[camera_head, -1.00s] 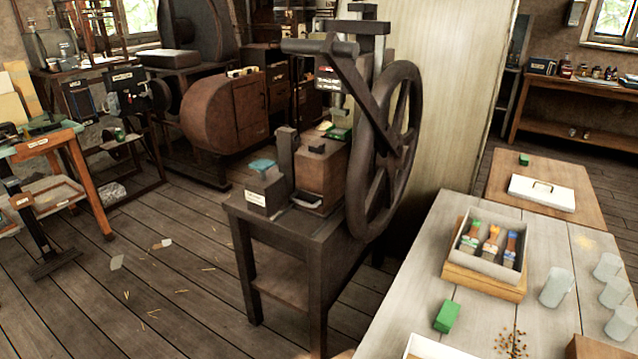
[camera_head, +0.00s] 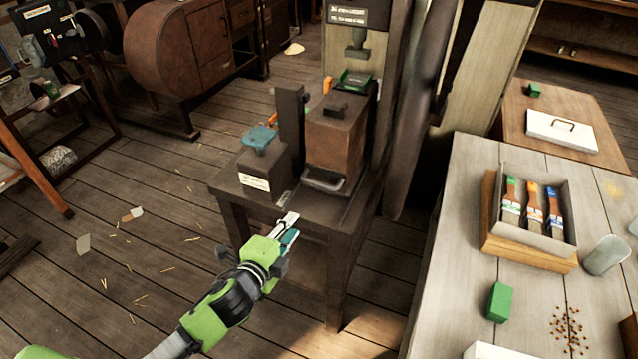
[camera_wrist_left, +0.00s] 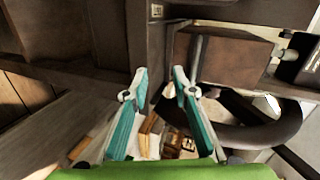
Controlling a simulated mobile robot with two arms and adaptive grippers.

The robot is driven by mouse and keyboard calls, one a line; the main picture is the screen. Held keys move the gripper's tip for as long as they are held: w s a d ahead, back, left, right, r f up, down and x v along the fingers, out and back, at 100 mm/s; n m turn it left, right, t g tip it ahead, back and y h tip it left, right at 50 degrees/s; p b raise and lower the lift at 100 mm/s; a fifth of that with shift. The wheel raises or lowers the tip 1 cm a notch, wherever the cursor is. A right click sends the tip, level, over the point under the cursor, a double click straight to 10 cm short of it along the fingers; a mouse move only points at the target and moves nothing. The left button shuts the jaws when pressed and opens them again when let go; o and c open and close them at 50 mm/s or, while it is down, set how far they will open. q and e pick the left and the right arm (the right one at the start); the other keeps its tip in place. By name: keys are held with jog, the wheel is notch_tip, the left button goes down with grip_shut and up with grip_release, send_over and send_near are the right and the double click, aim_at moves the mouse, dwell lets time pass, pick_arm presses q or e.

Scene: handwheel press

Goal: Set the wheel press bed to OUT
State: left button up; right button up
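The wheel press stands on a dark wooden stand (camera_head: 232,186). Its bed looks like the brown wooden block (camera_head: 338,127) with a curved dark pull handle (camera_head: 323,180) on its front face. A green-topped piece (camera_head: 353,80) sits behind it, under the ram (camera_head: 357,42). My left gripper (camera_head: 292,220) is at the stand's front edge, below and left of the pull handle, apart from it. In the left wrist view the gripper (camera_wrist_left: 159,78) has its fingers spread with nothing between them; the curved handle (camera_wrist_left: 265,132) shows at the right. My right gripper is not in view.
A dark box with a teal-topped lever (camera_head: 260,138) and an upright post (camera_head: 290,125) stand left of the block. A table (camera_head: 460,235) with a brush tray (camera_head: 515,240) and a green block (camera_head: 499,302) is at the right.

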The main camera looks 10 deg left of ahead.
pick_arm(q)
jog(key=m+t, duration=0.1)
jog(key=m, duration=0.1)
send_near(318, 185)
jog(key=shift+h, duration=0.4)
jog(key=x, duration=1)
jog(key=shift+w+a+f, duration=0.15)
jog(key=shift+w+a, duration=0.05)
jog(key=shift+w, duration=0.2)
grip_shut()
